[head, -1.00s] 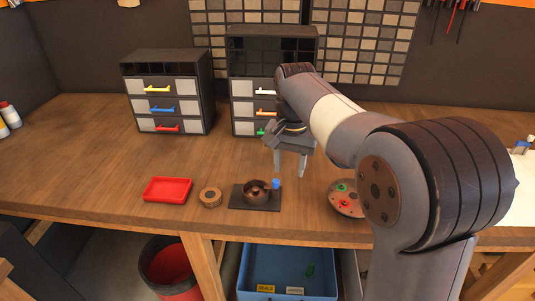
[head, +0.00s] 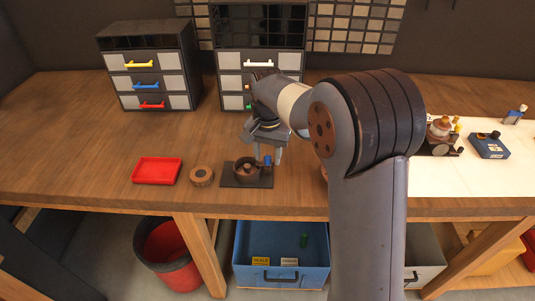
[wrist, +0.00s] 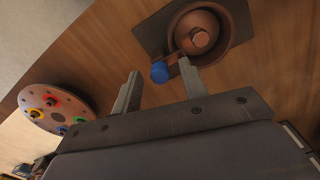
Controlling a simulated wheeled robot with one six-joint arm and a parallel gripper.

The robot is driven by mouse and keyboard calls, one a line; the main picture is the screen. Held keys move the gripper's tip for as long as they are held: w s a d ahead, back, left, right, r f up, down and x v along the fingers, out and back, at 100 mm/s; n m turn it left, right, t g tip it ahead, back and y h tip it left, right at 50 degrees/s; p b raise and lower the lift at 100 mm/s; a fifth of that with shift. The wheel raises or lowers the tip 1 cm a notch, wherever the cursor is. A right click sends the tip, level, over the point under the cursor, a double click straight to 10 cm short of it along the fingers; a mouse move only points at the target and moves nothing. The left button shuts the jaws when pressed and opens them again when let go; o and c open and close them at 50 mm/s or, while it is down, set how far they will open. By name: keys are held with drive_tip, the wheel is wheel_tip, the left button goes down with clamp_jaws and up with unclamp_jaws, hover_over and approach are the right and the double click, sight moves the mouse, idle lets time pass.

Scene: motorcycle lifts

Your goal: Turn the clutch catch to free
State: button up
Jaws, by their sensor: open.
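The clutch is a brown round cup with a central stud (head: 246,168) on a dark square plate (head: 232,183). It also shows in the wrist view (wrist: 202,32). Its catch is a short lever ending in a blue knob (head: 267,160), which points toward my gripper in the wrist view (wrist: 160,73). My gripper (head: 266,154) is open and empty, pointing down at the right side of the clutch. In the wrist view, the blue knob appears between the two fingertips (wrist: 159,68). I cannot tell whether either finger touches it.
A red tray (head: 157,170) and a small wooden ring (head: 202,176) lie left of the clutch. A round disc with coloured pieces (wrist: 50,104) is on the other side, mostly behind my arm in the head view. Drawer cabinets (head: 150,75) stand behind; bench space before them is clear.

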drive_tip(key=shift+f, duration=0.2)
clamp_jaws()
idle(0.4)
